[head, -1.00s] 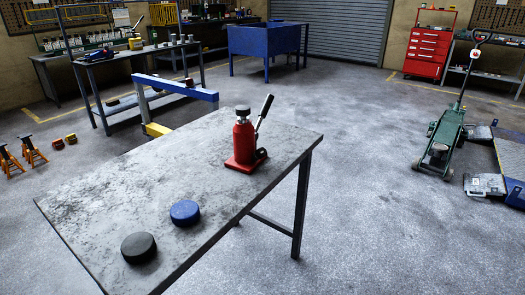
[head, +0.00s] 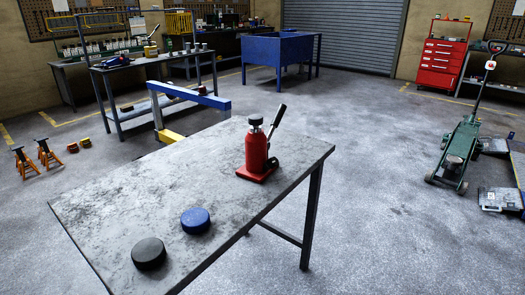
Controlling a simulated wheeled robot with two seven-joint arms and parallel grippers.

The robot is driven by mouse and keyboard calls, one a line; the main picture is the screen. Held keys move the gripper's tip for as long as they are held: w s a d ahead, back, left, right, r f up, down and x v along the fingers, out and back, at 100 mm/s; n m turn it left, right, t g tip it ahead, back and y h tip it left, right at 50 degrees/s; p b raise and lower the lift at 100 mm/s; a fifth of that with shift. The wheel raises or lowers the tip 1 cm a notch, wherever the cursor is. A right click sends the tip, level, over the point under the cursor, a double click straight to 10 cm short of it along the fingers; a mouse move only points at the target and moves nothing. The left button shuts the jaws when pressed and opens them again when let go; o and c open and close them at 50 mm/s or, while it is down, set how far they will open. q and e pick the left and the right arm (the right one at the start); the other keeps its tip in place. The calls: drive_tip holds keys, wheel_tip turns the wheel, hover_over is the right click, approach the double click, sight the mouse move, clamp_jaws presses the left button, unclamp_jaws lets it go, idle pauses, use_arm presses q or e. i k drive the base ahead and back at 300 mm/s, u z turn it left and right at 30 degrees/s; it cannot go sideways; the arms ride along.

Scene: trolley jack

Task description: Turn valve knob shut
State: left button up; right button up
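A red bottle jack (head: 256,152) stands upright on the far right part of the grey metal table (head: 130,195). It has a dark round cap (head: 255,120) on top and a black lever handle (head: 277,121) tilted up to the right. A small dark part sits low on the right of its base; I cannot tell if it is the valve knob. A blue round puck (head: 195,220) and a black round puck (head: 149,253) lie on the near part of the table. Neither of my grippers is in view.
A green trolley jack (head: 462,145) stands on the floor at the right, near a red tool cabinet (head: 440,62). A blue bin (head: 276,65), a workbench (head: 150,68) and orange jack stands (head: 48,153) are farther back.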

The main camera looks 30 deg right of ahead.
sight(272, 162)
drive_tip(key=z, duration=0.55)
drive_tip(key=k, duration=1.25)
drive_tip(key=z, duration=1.05)
drive_tip(key=i, duration=0.95)
drive_tip(key=u, duration=0.45)
drive_tip(key=i, duration=1)
drive_tip(key=u, duration=0.7)
